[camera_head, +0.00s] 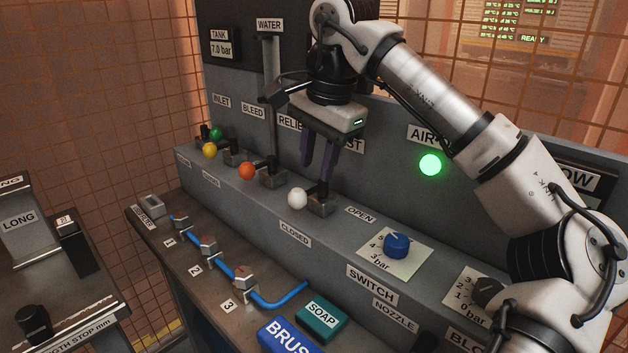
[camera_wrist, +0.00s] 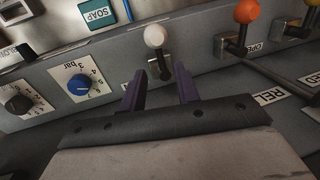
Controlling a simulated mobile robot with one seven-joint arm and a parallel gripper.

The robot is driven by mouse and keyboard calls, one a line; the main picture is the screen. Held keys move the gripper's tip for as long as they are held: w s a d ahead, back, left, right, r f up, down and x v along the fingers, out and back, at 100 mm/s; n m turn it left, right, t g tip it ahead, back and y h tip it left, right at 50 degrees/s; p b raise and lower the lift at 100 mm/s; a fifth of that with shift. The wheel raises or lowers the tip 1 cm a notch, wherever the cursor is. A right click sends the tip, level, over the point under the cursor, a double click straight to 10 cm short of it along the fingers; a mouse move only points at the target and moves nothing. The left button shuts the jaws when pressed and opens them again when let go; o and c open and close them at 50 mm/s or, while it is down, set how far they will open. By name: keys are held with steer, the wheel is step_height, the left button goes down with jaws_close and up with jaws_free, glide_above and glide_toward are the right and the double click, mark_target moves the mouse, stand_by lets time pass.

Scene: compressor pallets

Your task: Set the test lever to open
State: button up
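The test lever has a white ball knob (camera_head: 297,198) on a dark base on the grey ledge, below the partly hidden TEST label (camera_head: 351,144). The knob points to the front left, on the side of the CLOSED label (camera_head: 295,234); the OPEN label (camera_head: 360,214) is to the right of the base. My gripper (camera_head: 318,168) points down just above and behind the lever, its two dark purple fingers apart with nothing between them. In the wrist view, the white knob (camera_wrist: 155,36) and lever base lie beyond the fingertips (camera_wrist: 160,84). I cannot tell whether a finger touches the lever.
Orange (camera_head: 246,171), yellow (camera_head: 209,150) and green (camera_head: 216,134) knobs stand to the left. A vertical pipe (camera_head: 271,110) rises close to my gripper's left. A blue dial (camera_head: 396,245) is to the right. The panel wall is close behind.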

mark_target(312, 189)
steer(key=shift+w+a+f, duration=0.15)
steer(key=shift+f, duration=0.85)
steer(key=shift+w+a+f, duration=0.15)
steer(key=shift+f, duration=0.85)
steer(key=shift+c, duration=0.4)
jaws_close()
